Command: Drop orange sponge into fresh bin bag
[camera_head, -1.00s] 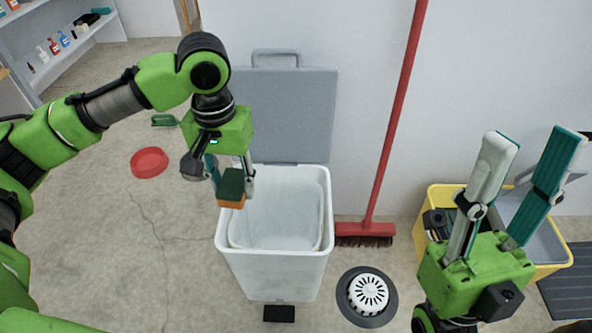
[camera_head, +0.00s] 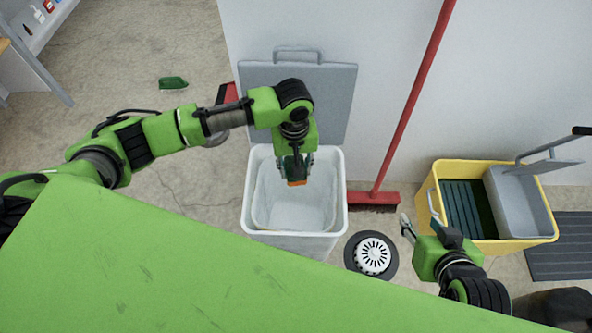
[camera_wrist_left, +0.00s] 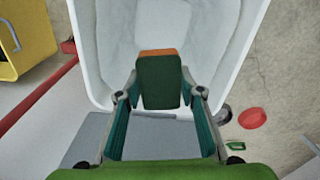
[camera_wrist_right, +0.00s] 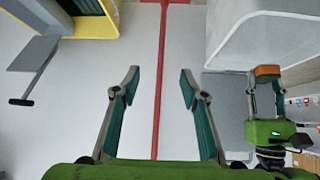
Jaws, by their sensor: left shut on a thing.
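The orange sponge with a dark green side (camera_head: 297,183) is held between the fingers of my left gripper (camera_head: 296,170). In the left wrist view the sponge (camera_wrist_left: 160,82) sits between both fingertips, green face toward the camera, orange edge at the far end. The gripper is over the mouth of the white bin (camera_head: 290,242), whose grey lid stands open. A pale bag (camera_head: 300,214) lines the bin; its inside looks empty. My right gripper (camera_head: 407,228) is low, right of the bin; in the right wrist view its fingers (camera_wrist_right: 160,82) are apart with nothing between them.
A red broom (camera_head: 374,198) leans on the wall right of the bin. A round floor drain (camera_head: 372,256) lies in front. A yellow mop bucket (camera_head: 545,224) stands right, beside a dark mat (camera_head: 565,262).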

